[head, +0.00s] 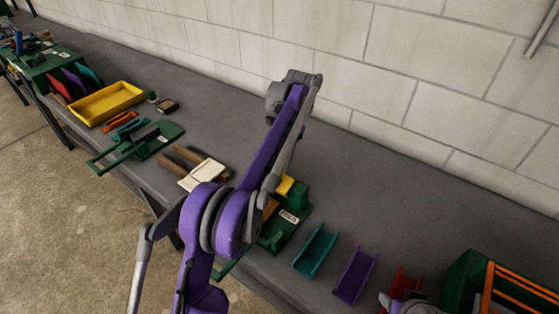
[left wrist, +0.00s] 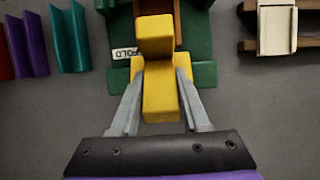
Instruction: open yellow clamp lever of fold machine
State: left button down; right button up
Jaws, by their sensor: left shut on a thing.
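The fold machine is a green device with a white label; it shows in the head view (head: 297,221), partly behind my purple left arm, and in the left wrist view (left wrist: 204,75). Its yellow clamp lever (left wrist: 160,105) is in the middle of the left wrist view, with a raised yellow block at its far end. In the head view only a bit of the yellow lever (head: 284,185) shows. My left gripper (left wrist: 160,76) has a finger on each side of the lever and is shut on it. My arm hides this gripper in the head view.
On the grey bench, a teal channel (head: 316,250), a purple channel (head: 354,275) and a red one (head: 403,283) lie right of the machine. A green rack with orange bars (head: 515,283) stands farther right. Left are a white-topped wooden piece (head: 203,174) and a yellow tray (head: 106,103).

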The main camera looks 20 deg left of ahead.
pick_arm(q)
jog(key=shift+d+f, duration=0.1)
jog(key=shift+f, duration=0.15)
dwell(0.5)
jog(key=shift+c, duration=1.9)
grip_release()
jog(key=shift+r, duration=0.1)
